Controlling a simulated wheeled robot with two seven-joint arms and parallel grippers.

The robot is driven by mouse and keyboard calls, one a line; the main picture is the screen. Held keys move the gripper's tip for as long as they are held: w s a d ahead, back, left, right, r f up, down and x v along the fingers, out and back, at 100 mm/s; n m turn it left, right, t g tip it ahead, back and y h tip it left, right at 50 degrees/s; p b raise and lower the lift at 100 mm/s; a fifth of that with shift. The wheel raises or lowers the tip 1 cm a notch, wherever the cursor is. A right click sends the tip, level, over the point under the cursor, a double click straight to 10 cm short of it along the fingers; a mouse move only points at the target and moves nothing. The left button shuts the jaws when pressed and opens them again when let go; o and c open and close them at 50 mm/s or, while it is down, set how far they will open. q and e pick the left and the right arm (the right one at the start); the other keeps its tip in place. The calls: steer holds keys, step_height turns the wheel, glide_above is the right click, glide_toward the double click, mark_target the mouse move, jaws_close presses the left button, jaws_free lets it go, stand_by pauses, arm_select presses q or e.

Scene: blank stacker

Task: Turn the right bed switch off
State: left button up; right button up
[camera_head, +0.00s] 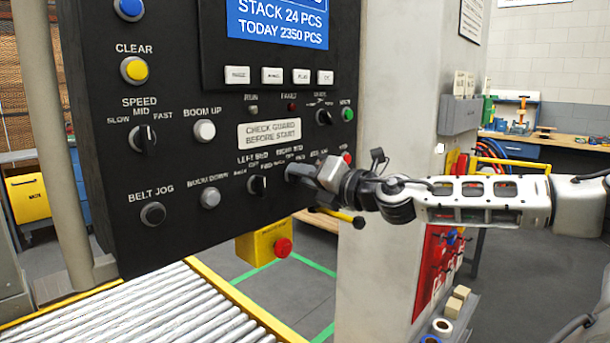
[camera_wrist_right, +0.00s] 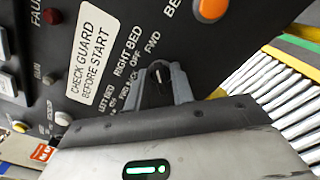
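The right bed switch (camera_wrist_right: 158,77) is a black rotary knob with a white mark, on the black control panel (camera_head: 185,95). In the right wrist view its mark points up toward the FWD label. My right gripper (camera_wrist_right: 159,84) has its fingers on either side of the knob and looks shut on it; the exact contact is hard to see. In the head view my right gripper (camera_head: 298,172) reaches the panel from the right and hides the switch and part of its labels. My left gripper is not in view.
The left bed switch (camera_head: 257,184) sits close to the left of my gripper. A red button (camera_head: 347,158) is just above my wrist. A yellow box with a red button (camera_head: 283,247) hangs below the panel. A roller conveyor (camera_head: 190,310) runs at the bottom left.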

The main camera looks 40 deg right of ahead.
steer(key=shift+n, duration=0.3)
steer(key=shift+a+r+n+p, duration=0.1)
steer(key=shift+n+p, duration=0.15)
steer(key=shift+n, duration=1.75)
steer(key=shift+a+n+p, duration=0.1)
steer(key=shift+n+p, duration=0.15)
steer(key=shift+n, duration=1.75)
steer(key=o, duration=0.7)
steer(key=shift+s, duration=0.15)
